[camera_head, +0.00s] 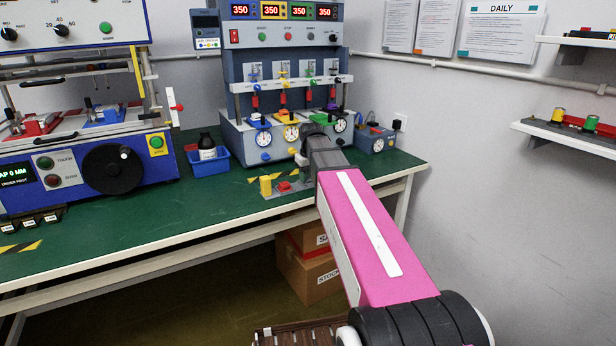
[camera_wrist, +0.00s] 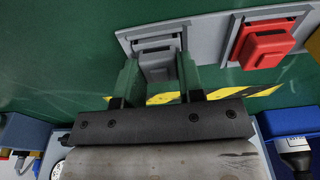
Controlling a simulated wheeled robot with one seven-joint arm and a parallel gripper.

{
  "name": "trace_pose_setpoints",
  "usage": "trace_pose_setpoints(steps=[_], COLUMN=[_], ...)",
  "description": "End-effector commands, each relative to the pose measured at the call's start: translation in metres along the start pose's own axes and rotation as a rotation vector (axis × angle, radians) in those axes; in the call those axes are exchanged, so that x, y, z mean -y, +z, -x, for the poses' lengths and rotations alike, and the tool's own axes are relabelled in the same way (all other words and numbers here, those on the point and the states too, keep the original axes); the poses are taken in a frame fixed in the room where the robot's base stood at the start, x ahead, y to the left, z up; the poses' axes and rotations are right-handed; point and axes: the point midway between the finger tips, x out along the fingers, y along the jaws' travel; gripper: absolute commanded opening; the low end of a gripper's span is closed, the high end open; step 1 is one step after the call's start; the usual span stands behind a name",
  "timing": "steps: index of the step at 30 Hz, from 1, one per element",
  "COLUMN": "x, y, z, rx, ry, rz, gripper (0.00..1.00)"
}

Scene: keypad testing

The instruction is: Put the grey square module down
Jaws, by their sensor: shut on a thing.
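The grey square module (camera_wrist: 157,62) is between the green fingers of my gripper (camera_wrist: 156,66) in the wrist view. My gripper is shut on it. The module is over the left bay of a grey plate (camera_wrist: 214,40), beside a red module (camera_wrist: 266,45). I cannot tell whether it touches the plate. In the head view the plate lies near the bench's front edge, with a yellow module (camera_head: 266,185) and the red module (camera_head: 285,187) showing. My wrist comes down to its right there, and the fingers and grey module are not clearly seen.
A blue bin (camera_head: 208,163) with a dark bottle stands left of the plate. A test stand with dials (camera_head: 275,135) is behind it. A blue press machine (camera_head: 85,160) fills the left of the green bench. Yellow-black tape (camera_wrist: 240,92) lies beside the plate.

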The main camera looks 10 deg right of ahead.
Motion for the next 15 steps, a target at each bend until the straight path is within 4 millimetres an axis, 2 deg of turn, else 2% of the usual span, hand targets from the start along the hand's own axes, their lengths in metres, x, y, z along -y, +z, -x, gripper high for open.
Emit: trace_pose_setpoints(steps=[5, 6, 8, 9, 15], x=[0.0001, 0.0000, 0.0000, 0.0000, 0.0001], y=[0.0003, 0.0003, 0.0003, 0.0003, 0.0002], z=[-0.0023, -0.0030, -0.0026, -0.0026, -0.0024], rx=[0.001, 0.001, 0.000, 0.000, 0.000], ry=[0.000, 0.000, 0.000, 0.000, 0.000], rz=[0.000, 0.000, 0.000, 0.000, 0.000], gripper=[0.12, 0.38, 0.58, 0.61, 0.61])
